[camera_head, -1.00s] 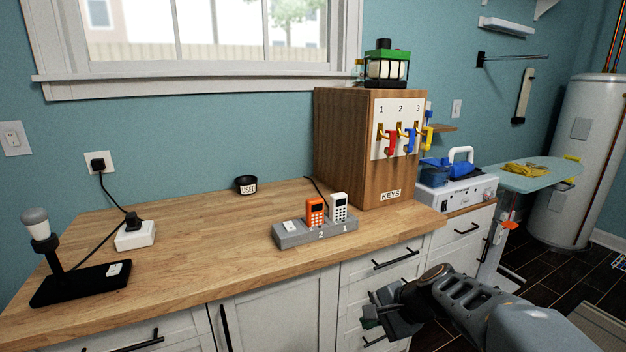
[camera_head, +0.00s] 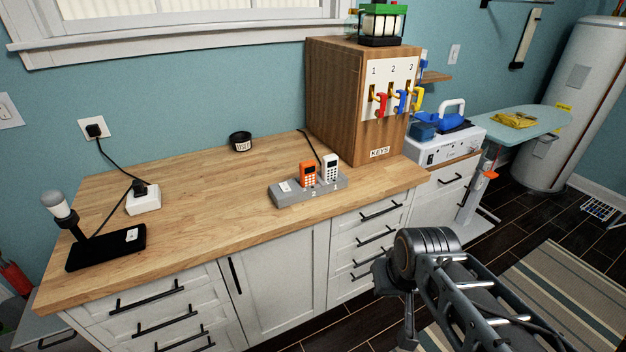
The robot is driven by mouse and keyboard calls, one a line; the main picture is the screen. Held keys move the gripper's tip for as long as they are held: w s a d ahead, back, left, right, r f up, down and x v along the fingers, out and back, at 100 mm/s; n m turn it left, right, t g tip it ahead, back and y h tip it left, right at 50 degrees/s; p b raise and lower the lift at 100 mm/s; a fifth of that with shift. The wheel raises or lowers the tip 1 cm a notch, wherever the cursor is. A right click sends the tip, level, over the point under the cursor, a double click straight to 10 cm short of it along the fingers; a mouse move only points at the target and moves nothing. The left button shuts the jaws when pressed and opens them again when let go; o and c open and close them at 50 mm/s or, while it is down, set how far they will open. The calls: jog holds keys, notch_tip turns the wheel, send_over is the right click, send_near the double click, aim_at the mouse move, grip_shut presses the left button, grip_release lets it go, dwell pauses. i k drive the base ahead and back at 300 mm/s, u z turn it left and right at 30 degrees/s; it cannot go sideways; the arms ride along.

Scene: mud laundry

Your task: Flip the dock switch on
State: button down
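The grey dock (camera_head: 308,190) lies on the wooden counter, in front of the key cabinet. It holds an orange handset (camera_head: 307,175) and a white handset (camera_head: 329,169), both upright. A small white switch (camera_head: 286,187) is on the dock's left end; its on or off position is too small to tell. My gripper (camera_head: 384,277) is in front of the drawers, below the counter top, to the right of the dock and apart from it. My own arm partly hides it, and its fingers do not show clearly. I see nothing held in it.
A wooden key cabinet (camera_head: 337,112) with red, blue and yellow keys stands behind the dock. A black cup (camera_head: 240,141), a white power block (camera_head: 143,200) and a lamp on a black base (camera_head: 104,250) stand on the counter. The counter's middle is clear.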

aim_at(284, 186)
jog(key=k, duration=0.65)
jog(key=u, duration=0.55)
jog(key=i, duration=0.55)
jog(key=u, duration=0.45)
jog(key=i, duration=0.9)
jog(key=z, duration=0.4)
